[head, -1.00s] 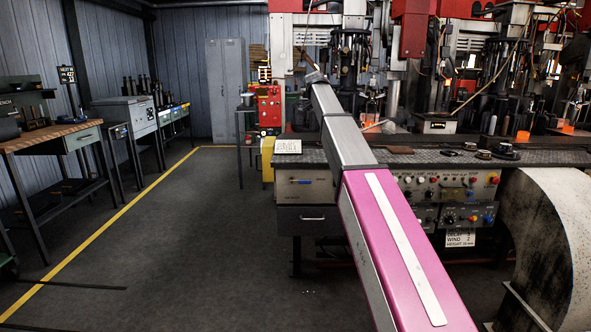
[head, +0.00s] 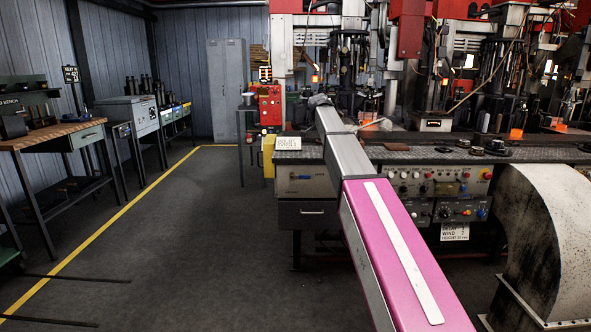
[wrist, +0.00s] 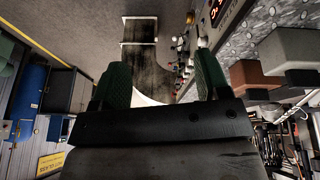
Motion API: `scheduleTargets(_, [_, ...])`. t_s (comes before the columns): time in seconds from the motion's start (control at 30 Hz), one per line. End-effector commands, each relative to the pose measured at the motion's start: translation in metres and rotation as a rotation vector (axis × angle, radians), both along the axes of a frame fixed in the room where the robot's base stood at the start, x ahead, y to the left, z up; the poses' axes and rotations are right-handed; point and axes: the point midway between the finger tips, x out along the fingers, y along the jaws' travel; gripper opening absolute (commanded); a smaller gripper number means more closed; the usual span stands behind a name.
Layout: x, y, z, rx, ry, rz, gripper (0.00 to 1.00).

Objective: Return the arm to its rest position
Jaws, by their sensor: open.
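My arm reaches forward from the bottom right of the head view, with a magenta section and a grey section ending over the machine bench (head: 400,152). The end of the arm is small there and its fingers cannot be made out. In the wrist view my gripper (wrist: 160,88) shows two green fingers set wide apart. It is open, with nothing between the fingers. The control panel (head: 440,190) is on the bench front, to the right of my arm.
A rotary moulding machine (head: 345,60) with red and grey columns stands behind the bench. A large pale curved guard (head: 540,230) is at the right. A wooden-topped workbench (head: 50,136) is at the left. The floor (head: 200,240) between is open, with a yellow line.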

Motion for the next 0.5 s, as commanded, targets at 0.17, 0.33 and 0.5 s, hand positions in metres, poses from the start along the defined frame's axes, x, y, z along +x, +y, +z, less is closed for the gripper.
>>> scheduleTargets(0.17, [-0.024, -0.007, -0.055, 0.025, 0.044, 0.122, 0.69])
scheduleTargets(0.33, [-0.06, -0.017, -0.13, 0.068, 0.104, 0.306, 0.69])
scheduleTargets(0.5, [-0.104, -0.024, -0.204, 0.116, 0.156, 0.508, 0.69])
